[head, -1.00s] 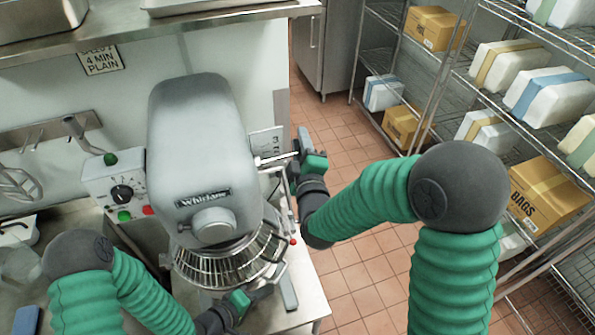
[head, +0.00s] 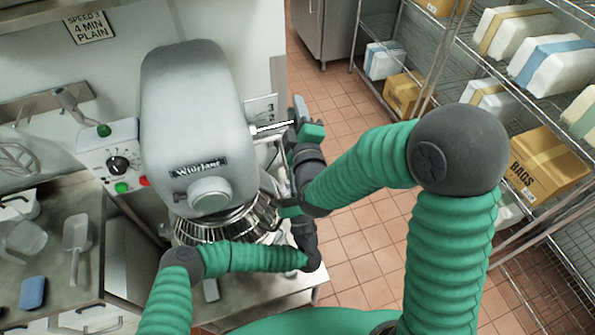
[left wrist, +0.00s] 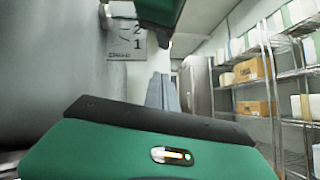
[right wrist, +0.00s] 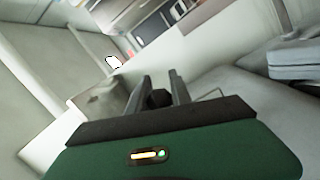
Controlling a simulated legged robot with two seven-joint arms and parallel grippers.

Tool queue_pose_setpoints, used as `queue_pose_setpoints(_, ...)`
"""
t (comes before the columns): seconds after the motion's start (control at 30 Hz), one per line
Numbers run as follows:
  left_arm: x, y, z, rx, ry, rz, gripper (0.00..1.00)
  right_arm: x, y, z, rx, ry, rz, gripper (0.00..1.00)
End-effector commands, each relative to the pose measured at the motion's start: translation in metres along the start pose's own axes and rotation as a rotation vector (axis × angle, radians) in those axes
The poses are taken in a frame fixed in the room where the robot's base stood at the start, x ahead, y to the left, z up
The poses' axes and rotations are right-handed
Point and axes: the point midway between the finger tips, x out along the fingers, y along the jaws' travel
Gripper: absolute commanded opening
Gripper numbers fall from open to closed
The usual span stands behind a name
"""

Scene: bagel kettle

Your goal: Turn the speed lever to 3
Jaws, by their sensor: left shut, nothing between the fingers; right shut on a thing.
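The grey mixer (head: 190,110) stands on the steel table, with its speed plate (head: 260,107) on its right side. The speed lever (head: 272,128) is a bright rod sticking out to the right below the plate's visible figures. My right gripper (head: 299,124) is shut on the lever's outer end; a dark knob (right wrist: 158,98) sits between its fingers in the right wrist view. My left gripper (head: 288,207) is shut and empty, low at the mixer's right side, below the right one. The left wrist view shows the plate (left wrist: 128,42) with 2 above 1; its top is hidden.
The wire bowl guard (head: 225,226) is close to my left forearm. A control box (head: 115,155) with a dial is on the mixer's left. A scoop (head: 76,235) and blue sponge (head: 32,292) lie at left. Wire shelves with boxes (head: 545,170) stand right, beyond open floor.

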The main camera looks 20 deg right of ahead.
Motion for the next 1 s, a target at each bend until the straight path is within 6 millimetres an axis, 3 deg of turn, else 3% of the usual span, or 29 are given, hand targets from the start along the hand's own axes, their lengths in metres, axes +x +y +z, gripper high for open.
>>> queue_pose_setpoints(0.23,0.053,0.000,0.003,0.000,0.000,0.000,0.00,-0.002,-0.003,-0.003,-0.001,0.007,-0.007,0.00)
queue_pose_setpoints(0.5,0.058,0.000,0.037,0.000,0.000,-0.003,0.00,-0.002,-0.003,-0.003,-0.002,0.007,-0.008,0.00)
queue_pose_setpoints(0.87,0.059,0.000,0.041,0.000,-0.002,-0.002,0.00,-0.002,-0.003,-0.004,-0.002,0.008,-0.009,0.00)
queue_pose_setpoints(1.0,0.064,-0.001,0.053,-0.001,-0.006,-0.002,0.00,-0.002,-0.004,-0.004,-0.001,0.008,-0.010,0.00)
